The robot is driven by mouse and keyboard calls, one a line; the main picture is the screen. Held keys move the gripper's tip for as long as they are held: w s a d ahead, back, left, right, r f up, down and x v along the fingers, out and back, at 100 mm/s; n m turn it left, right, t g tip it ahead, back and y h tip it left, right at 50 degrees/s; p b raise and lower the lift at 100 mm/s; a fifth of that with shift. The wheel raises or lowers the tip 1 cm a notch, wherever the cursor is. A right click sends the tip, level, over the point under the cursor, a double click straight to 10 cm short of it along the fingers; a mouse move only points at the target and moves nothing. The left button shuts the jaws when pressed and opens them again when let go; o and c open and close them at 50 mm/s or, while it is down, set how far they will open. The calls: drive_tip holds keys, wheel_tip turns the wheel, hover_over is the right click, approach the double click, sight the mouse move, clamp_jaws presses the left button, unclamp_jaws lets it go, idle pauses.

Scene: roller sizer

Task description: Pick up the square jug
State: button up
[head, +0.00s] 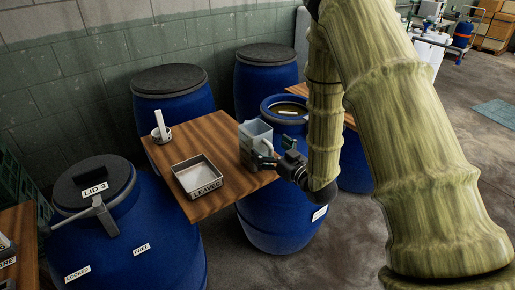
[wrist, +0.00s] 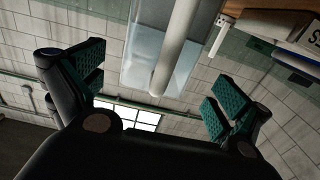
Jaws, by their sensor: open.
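The square jug (head: 255,131) is a pale, see-through, box-shaped vessel at the right end of the wooden board in the head view. In the wrist view the jug (wrist: 145,60) is ahead, with a pale rounded bar (wrist: 178,45), which looks like its handle, running down in front. My gripper (head: 267,153) is open at the near side of the jug in the head view. In the wrist view its two green-padded fingers (wrist: 153,80) stand wide apart, one to each side of the bar. I see no finger closed on it. The jug's base is partly hidden by my gripper.
A metal tray labelled LEAVES (head: 200,178) sits on the wooden board (head: 190,138), with a white cylinder on a small holder (head: 161,130) behind it. Blue barrels surround the board, including a lidded one marked LID 3 (head: 130,240) and an open-topped one (head: 285,108).

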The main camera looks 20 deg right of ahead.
sight(260, 139)
drive_tip(key=shift+p+x, duration=0.9)
drive_tip(key=shift+x, duration=1.9)
drive_tip(key=shift+f, duration=0.1)
drive_tip(key=c, duration=1.3)
drive_tip(key=shift+c, duration=0.9)
